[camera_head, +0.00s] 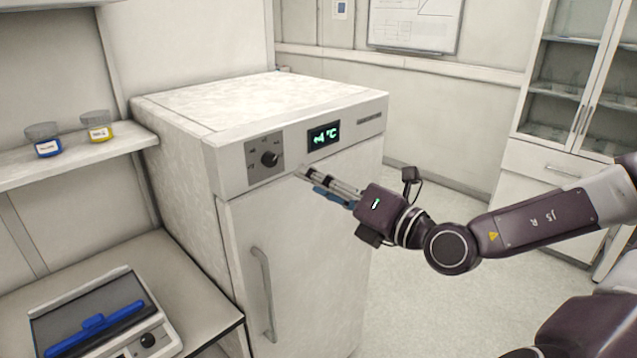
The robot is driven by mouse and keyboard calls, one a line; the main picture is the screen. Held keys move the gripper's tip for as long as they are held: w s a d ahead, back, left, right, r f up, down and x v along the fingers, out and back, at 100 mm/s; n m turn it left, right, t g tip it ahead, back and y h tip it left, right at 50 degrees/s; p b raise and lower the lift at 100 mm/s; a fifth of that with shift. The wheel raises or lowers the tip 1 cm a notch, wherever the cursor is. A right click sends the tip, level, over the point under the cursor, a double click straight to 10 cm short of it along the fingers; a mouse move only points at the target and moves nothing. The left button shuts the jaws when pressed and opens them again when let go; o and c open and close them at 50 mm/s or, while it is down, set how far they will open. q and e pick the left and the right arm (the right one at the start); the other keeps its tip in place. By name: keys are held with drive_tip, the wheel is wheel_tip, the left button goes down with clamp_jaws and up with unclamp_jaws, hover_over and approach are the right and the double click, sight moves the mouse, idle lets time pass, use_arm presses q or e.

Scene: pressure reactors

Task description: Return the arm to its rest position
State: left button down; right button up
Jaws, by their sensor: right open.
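My right gripper (318,184) is open and empty in the head view. Its fingertips point left, in front of the upper door of a white fridge-like cabinet (345,220). They are just right of and below the cabinet's black control knob (269,158); whether they touch the door I cannot tell. My right arm (535,215) reaches in from the right edge. The green display (323,135) sits above the gripper, and its reading is hard to make out. The cabinet door looks shut, with a vertical handle (264,295) at its left. My left gripper is not in view.
A bench (185,265) at the lower left holds a flat device with a blue bar (95,330). A glass-door cupboard (560,150) stands at the right. The floor (430,300) between is clear.

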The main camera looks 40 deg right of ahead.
drive_tip(key=shift+a+f, duration=0.1)
idle(0.4)
drive_tip(key=w+a+f+m+g+h, duration=0.1)
drive_tip(key=a+f+m+g+h, duration=0.1)
drive_tip(key=a+f+m, duration=0.45)
drive_tip(key=a+f+m+g+h, duration=0.1)
drive_tip(key=a+f+m, duration=0.2)
drive_tip(key=f+m, duration=0.7)
drive_tip(key=s+a+f+m+g+y, duration=0.1)
drive_tip(key=s+a+f+m+g, duration=0.25)
drive_tip(key=s+f, duration=0.45)
drive_tip(key=s+a+f+m+g, duration=0.2)
drive_tip(key=s+f+g, duration=0.2)
drive_tip(key=s+f, duration=0.4)
drive_tip(key=s+a+f+m+g+y, duration=0.1)
drive_tip(key=s+a+f+m+g, duration=0.25)
drive_tip(key=s+f, duration=0.45)
wheel_tip(320, 180, down, 29)
drive_tip(key=s+g, duration=0.1)
drive_tip(key=g, duration=0.1)
drive_tip(key=s+d+f, duration=0.1)
drive_tip(key=s+f, duration=0.6)
drive_tip(key=s, duration=0.1)
drive_tip(key=s+d+f+g, duration=0.1)
drive_tip(key=s+d+f, duration=0.1)
drive_tip(key=s+f, duration=0.5)
drive_tip(key=shift+s+d+n+h, duration=0.25)
drive_tip(key=shift+s+n+h, duration=0.1)
drive_tip(key=shift+s, duration=0.3)
